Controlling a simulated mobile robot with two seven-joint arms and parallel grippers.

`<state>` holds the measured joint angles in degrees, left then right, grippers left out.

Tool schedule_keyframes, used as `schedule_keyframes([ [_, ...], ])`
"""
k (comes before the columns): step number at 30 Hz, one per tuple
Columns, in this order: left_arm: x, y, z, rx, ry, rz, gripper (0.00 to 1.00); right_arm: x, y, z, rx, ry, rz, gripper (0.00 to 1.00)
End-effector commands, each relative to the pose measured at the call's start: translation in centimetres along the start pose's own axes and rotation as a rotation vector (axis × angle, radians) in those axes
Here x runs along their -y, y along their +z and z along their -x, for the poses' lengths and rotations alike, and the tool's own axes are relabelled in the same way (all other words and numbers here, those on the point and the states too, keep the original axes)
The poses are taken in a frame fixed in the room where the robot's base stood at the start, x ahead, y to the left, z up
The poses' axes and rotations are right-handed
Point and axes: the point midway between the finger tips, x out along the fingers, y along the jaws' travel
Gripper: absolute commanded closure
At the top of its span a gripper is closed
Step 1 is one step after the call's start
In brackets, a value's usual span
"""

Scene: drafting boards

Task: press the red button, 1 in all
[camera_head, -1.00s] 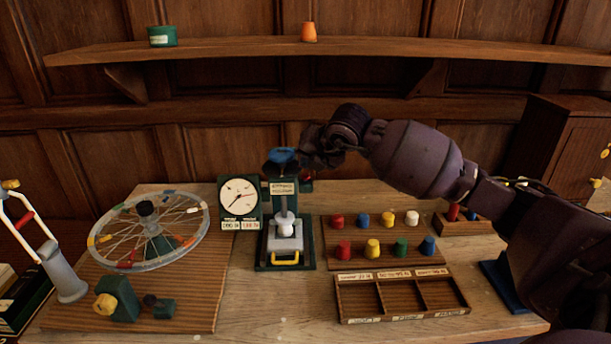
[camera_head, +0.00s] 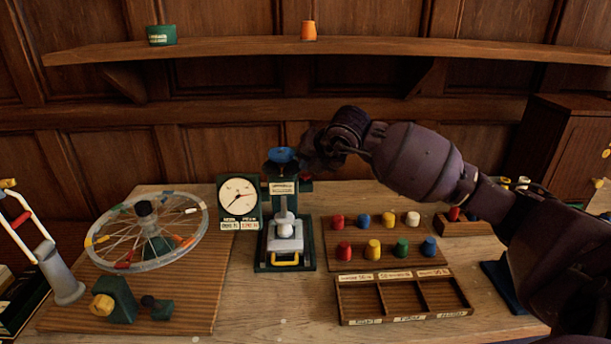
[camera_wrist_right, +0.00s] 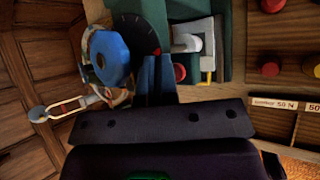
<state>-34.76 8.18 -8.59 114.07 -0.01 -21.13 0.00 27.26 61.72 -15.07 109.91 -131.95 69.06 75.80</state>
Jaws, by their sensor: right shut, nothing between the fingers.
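A green press stand (camera_head: 284,222) with a blue hand wheel (camera_head: 281,156) on top stands mid-table. A small red button (camera_head: 306,180) shows at the stand's upper right, partly hidden by my right gripper in the head view. In the right wrist view the red button (camera_wrist_right: 180,72) is just right of my fingertips. My right gripper (camera_head: 312,150) is at the stand's top, right of the blue wheel. Its closed fingers (camera_wrist_right: 158,72) hold nothing. I cannot tell whether they touch the button. My left gripper is not in view.
A white dial (camera_head: 238,198) stands left of the press. A spoked wheel (camera_head: 150,232) is farther left. A board (camera_head: 385,262) with several coloured pegs and an empty compartment tray (camera_head: 345,298) are at right. A shelf (camera_head: 230,47) runs behind.

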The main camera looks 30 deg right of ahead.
Motion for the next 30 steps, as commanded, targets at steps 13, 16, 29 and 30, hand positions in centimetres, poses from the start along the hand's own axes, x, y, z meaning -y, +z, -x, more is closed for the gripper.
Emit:
schedule_keyframes([
  [13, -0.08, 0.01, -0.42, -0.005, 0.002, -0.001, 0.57, 0.21, -0.21, -0.28, 0.0, 0.0, 0.0, 1.0],
  [16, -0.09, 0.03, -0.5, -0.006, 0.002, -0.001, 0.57, 0.26, -0.28, -0.35, -0.001, -0.001, 0.0, 1.0],
  [29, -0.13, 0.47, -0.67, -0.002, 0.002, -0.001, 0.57, 0.6, -0.71, -0.79, -0.007, -0.004, 0.0, 1.0],
  [30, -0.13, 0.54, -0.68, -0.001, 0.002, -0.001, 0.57, 0.64, -0.76, -0.83, -0.007, -0.005, 0.0, 1.0],
])
